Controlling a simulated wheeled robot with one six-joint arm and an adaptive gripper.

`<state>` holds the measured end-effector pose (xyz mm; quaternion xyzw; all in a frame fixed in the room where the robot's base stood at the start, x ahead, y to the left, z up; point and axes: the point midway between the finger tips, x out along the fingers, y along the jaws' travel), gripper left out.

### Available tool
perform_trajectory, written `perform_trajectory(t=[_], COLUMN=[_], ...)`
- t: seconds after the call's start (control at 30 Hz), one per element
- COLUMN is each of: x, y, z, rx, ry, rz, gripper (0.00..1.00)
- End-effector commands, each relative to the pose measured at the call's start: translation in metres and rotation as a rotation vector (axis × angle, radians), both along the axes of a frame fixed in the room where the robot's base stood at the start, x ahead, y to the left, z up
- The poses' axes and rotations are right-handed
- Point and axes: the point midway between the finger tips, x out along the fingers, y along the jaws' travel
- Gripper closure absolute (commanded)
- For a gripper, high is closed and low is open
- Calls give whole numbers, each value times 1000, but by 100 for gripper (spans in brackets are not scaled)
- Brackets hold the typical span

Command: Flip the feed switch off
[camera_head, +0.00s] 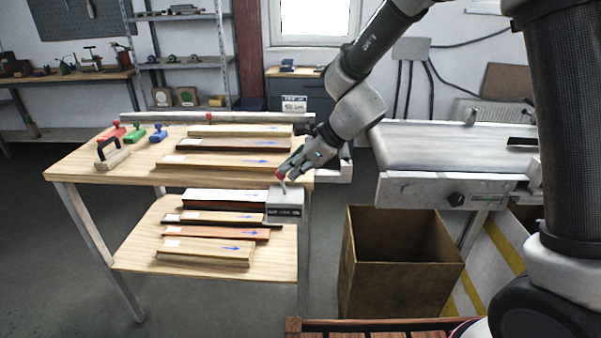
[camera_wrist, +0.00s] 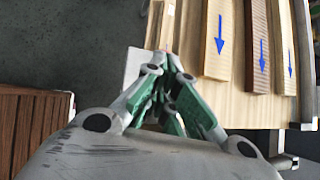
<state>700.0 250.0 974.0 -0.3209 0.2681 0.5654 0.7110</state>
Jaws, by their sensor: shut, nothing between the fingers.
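The feed switch is a small grey box (camera_head: 285,207) with a dark label, fixed at the right front corner of the wooden table. Its short lever (camera_head: 283,186) has a red tip and stands up from the box. My gripper (camera_head: 283,174) is shut and empty, with its fingertips right at the lever's tip; I cannot tell whether they touch. In the wrist view my gripper (camera_wrist: 165,62) covers the lever, and the pale box (camera_wrist: 132,68) shows beside the fingers. Which position the lever is in is unclear.
The wooden table (camera_head: 130,168) holds several boards, with more on its lower shelf (camera_head: 285,262). A trowel-like block (camera_head: 111,155) and coloured-handled tools lie at its left. The conveyor (camera_head: 420,146) and an open brown bin (camera_head: 400,275) are at the right.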

Motion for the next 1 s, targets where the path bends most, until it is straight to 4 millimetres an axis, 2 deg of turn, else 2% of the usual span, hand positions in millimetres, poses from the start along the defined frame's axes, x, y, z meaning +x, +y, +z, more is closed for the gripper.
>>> perform_trajectory(t=[0.2,0.53,1.0], x=[0,0,0], y=[10,9,9], z=[0,2,16], rx=[5,7,7], ry=[5,7,7], rz=[-3,-3,-3], gripper=[100,100,100])
